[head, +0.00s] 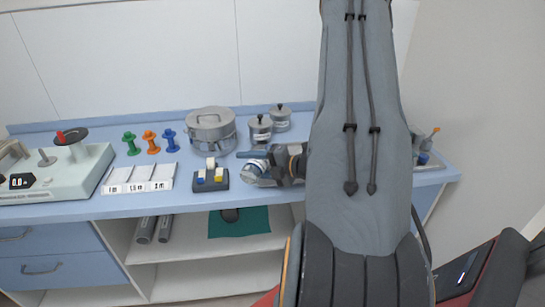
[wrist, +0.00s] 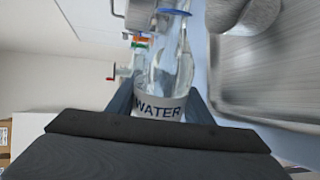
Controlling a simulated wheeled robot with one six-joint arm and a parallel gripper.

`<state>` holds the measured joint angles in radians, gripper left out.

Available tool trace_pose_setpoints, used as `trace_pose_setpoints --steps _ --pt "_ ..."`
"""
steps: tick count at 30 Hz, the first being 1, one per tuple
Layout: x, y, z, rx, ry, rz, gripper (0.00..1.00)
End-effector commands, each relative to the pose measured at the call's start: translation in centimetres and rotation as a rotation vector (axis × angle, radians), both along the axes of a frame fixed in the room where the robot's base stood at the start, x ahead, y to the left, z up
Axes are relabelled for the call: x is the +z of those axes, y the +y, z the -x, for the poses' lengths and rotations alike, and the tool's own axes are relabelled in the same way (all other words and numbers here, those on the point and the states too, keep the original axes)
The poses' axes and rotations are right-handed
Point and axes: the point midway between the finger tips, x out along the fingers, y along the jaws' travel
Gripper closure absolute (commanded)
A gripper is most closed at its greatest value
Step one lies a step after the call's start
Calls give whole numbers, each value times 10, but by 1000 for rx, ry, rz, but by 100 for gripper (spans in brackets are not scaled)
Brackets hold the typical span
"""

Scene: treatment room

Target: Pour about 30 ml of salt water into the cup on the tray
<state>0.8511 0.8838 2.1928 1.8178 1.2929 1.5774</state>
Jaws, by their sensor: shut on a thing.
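My gripper (head: 262,167) is at the middle of the counter in the head view, in front of the small metal jars. In the wrist view, its two fingers (wrist: 160,106) are shut on a clear bottle (wrist: 168,65) from both sides. A blue ring shows near the bottle's far end. The bottle seems tilted in the room, but I cannot tell how far. The tray (head: 430,167) shows partly at the counter's right end, behind my arm. I cannot make out the cup.
A lidded metal pot (head: 210,130) and two lidded jars (head: 260,130) stand behind my gripper. A small block with coloured buttons (head: 211,178) is close on its left. White trays (head: 140,178), coloured pegs (head: 151,142) and a scale-like device (head: 60,170) are farther left.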

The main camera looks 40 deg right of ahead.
Motion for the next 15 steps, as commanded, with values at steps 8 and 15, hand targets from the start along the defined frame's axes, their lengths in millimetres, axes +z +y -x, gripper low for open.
trace_pose_setpoints --steps 8,15 --pt "0 6 1 0 -3 3 82" --pt "0 9 3 0 3 -6 82"
